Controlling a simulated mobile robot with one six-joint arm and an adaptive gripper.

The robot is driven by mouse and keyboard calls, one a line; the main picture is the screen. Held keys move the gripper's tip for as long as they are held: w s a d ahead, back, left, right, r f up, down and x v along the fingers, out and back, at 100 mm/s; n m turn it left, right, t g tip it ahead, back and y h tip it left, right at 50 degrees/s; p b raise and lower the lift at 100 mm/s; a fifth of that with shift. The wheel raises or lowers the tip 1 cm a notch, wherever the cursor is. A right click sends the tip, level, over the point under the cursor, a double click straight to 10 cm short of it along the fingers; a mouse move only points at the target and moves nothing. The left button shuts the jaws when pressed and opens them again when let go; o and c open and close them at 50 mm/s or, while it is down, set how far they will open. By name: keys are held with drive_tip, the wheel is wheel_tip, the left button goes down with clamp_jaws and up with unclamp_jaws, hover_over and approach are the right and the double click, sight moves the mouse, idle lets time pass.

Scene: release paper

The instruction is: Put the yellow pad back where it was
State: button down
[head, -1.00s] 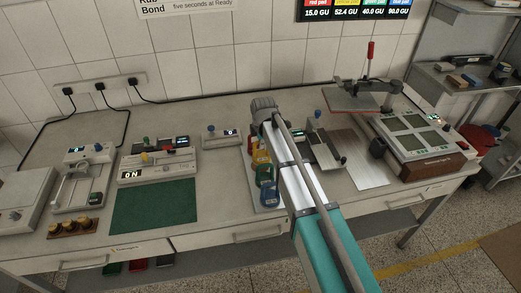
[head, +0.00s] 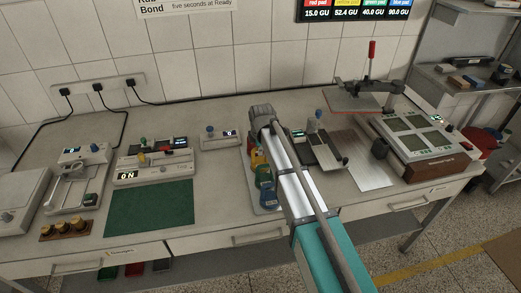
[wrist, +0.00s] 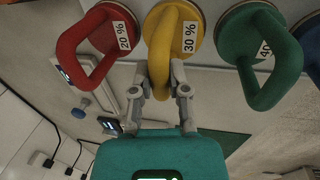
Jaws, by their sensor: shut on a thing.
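The yellow pad (wrist: 190,18), labelled 30 %, has a looped handle. My gripper (wrist: 161,78) is shut on the lower end of this handle in the wrist view. The yellow pad stands in a row between the red pad (wrist: 96,40) and the green pad (wrist: 262,50). I cannot tell whether it rests on its base or hangs just clear. In the head view the yellow pad (head: 257,157) shows partly beside my arm, on the pad tray (head: 259,204). My arm hides the rest of it and my fingers there.
A blue pad (head: 266,196) sits at the tray's near end, close to my arm. A small device with a blue knob (head: 220,139) stands left of the tray. A green mat (head: 150,210) lies further left. A grey slide device (head: 318,148) stands close right of my arm.

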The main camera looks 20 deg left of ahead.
drive_tip(key=shift+f, duration=0.1)
drive_tip(key=c, duration=0.6)
unclamp_jaws()
drive_tip(key=shift+c, duration=0.2)
drive_tip(key=shift+r, duration=0.2)
wheel_tip(320, 180, up, 12)
drive_tip(key=s+d+p, duration=0.1)
drive_tip(key=s+p, duration=0.1)
drive_tip(key=p, duration=0.9)
drive_tip(key=shift+f+p, duration=0.2)
drive_tip(key=shift+p, duration=0.2)
drive_tip(key=shift+d, duration=0.1)
